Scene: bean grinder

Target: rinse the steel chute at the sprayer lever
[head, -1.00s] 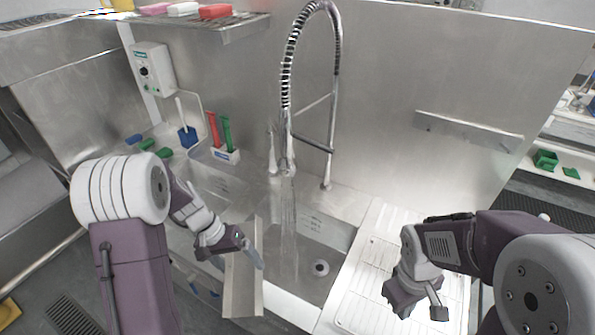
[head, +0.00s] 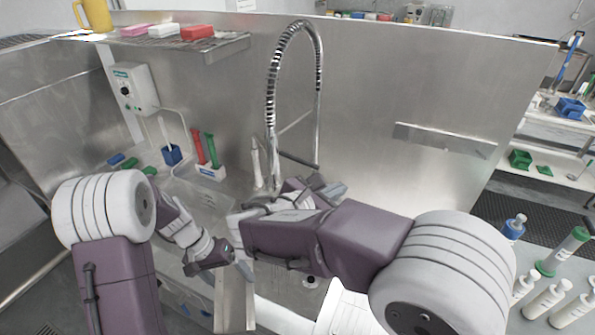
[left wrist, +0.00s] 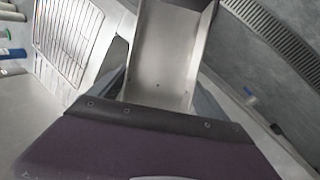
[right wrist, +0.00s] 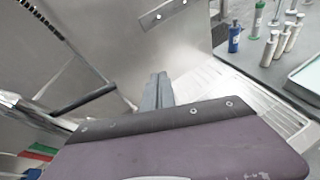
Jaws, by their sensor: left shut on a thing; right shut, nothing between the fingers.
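The steel chute (head: 234,300) is an open trough, tilted over the front of the sink, and it fills the upper middle of the left wrist view (left wrist: 168,55). My left gripper (head: 232,254) is shut on the chute. The sprayer tap (head: 272,110) has a coiled hose and a dark side bar (head: 300,159). My right gripper (head: 327,186) is shut and empty, just right of the tap. In the right wrist view, its closed fingers (right wrist: 157,90) are apart from the dark bar (right wrist: 86,104). My right arm hides the tap outlet and much of the sink.
A control box (head: 133,88) hangs on the back wall. A blue holder (head: 172,155) and a white caddy (head: 212,172) with red and green handles stand left of the tap. Several bottles (head: 548,298) stand at the right. A wall rail (head: 445,140) is behind.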

